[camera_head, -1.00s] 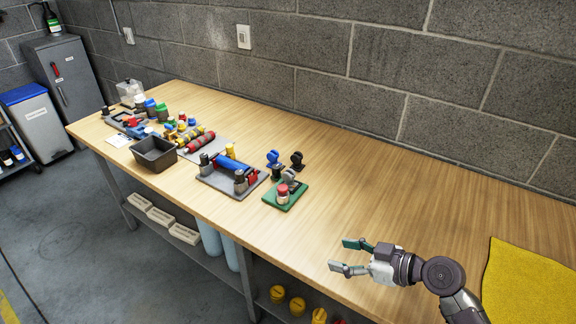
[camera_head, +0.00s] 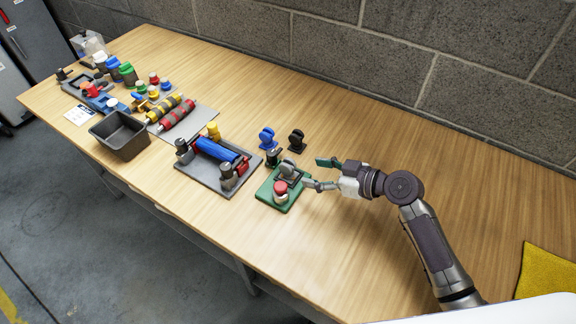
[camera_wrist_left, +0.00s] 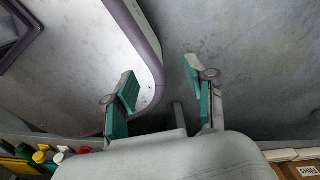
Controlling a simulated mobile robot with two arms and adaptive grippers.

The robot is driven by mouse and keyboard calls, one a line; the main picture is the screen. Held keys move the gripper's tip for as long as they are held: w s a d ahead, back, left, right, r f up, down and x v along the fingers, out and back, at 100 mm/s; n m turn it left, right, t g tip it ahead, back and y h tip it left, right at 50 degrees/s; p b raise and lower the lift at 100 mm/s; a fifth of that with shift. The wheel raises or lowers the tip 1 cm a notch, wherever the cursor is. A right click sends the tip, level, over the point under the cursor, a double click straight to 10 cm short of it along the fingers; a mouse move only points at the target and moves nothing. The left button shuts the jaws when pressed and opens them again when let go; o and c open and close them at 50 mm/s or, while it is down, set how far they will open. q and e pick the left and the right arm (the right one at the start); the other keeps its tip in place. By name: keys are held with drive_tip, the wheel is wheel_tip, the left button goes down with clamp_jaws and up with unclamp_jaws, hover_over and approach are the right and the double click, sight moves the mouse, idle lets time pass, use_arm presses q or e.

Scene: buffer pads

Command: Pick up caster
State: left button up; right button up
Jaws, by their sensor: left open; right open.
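Several small casters stand on the wooden table near the green board (camera_head: 281,197). A blue caster (camera_head: 267,138) and a black caster (camera_head: 297,141) stand behind the board, and a dark one (camera_head: 273,157) is at its back edge. A grey caster (camera_head: 288,168) is on the board, behind a red-topped part (camera_head: 280,189). My right gripper (camera_head: 314,173) is open and empty just right of the board, its fingers pointing left toward the grey caster. Contact cannot be told. My left gripper (camera_wrist_left: 159,70) is open and empty in the left wrist view, over grey floor.
A grey tray (camera_head: 205,184) with a blue cylinder stands left of the green board. A dark bin (camera_head: 120,136) and several coloured parts are farther left. A yellow cloth (camera_head: 546,275) lies at right. The block wall borders the table's back. The table's right half is mostly clear.

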sight(289, 167)
drive_tip(key=x, duration=0.3)
drive_tip(key=shift+w, duration=0.1)
drive_tip(key=shift+w+a+f+p, duration=0.15)
drive_tip(key=shift+w+a+p, duration=0.35)
drive_tip(key=shift+a, duration=0.3)
drive_tip(key=p+x, duration=0.1)
drive_tip(key=x, duration=0.2)
drive_tip(key=shift+a+f, duration=0.2)
drive_tip(key=shift+a, duration=0.05)
drive_tip(key=shift+w+a+f, duration=0.1)
drive_tip(key=shift+w+a, duration=0.05)
use_arm(q)
drive_tip(key=shift+w+d+r, duration=0.1)
drive_tip(key=shift+w+r, duration=0.8)
drive_tip(key=shift+r, duration=0.25)
use_arm(e)
clamp_jaws()
